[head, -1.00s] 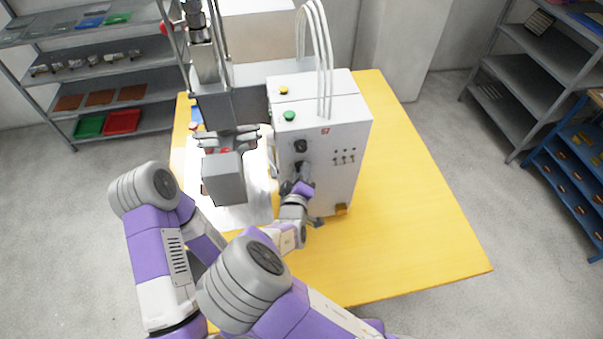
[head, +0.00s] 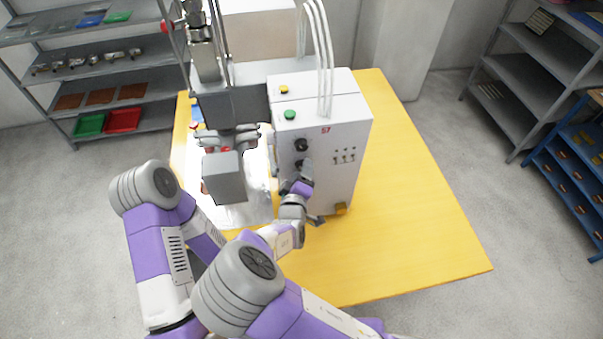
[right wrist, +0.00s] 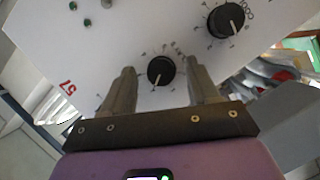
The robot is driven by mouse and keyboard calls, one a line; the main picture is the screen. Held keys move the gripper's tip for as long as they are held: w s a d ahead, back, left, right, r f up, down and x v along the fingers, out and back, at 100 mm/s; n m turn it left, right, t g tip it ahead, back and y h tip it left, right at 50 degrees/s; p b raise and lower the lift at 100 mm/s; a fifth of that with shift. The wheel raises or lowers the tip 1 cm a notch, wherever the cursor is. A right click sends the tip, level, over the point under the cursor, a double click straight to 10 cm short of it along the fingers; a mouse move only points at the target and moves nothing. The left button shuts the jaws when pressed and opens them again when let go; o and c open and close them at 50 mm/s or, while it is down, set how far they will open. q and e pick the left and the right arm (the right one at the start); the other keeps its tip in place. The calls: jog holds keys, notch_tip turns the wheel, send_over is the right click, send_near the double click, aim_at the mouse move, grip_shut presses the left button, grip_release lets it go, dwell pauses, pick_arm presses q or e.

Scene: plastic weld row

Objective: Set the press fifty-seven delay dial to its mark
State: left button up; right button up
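The press control box (head: 346,185) is white, with a red 57 (head: 325,130) on it. Two black dials sit on its face, an upper one (head: 302,145) and a lower one partly behind my gripper. In the right wrist view, a black dial with a white pointer (right wrist: 161,71) lies between my right gripper's fingertips (right wrist: 163,72), with a gap on each side. Its pointer faces down in that view; its lettering is too blurred to read. My right gripper (head: 297,180) is open close to the box face. My left gripper is not in view.
A second dial (right wrist: 226,20) lies up and right in the right wrist view. Toggle switches (head: 344,157) are right of the dials. The grey press head (head: 224,178) hangs left of the box. The yellow table (head: 420,220) is clear on the right.

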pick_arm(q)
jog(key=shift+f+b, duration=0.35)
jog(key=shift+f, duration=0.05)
pick_arm(e)
jog(key=v, duration=0.7)
jog(key=shift+s, duration=0.3)
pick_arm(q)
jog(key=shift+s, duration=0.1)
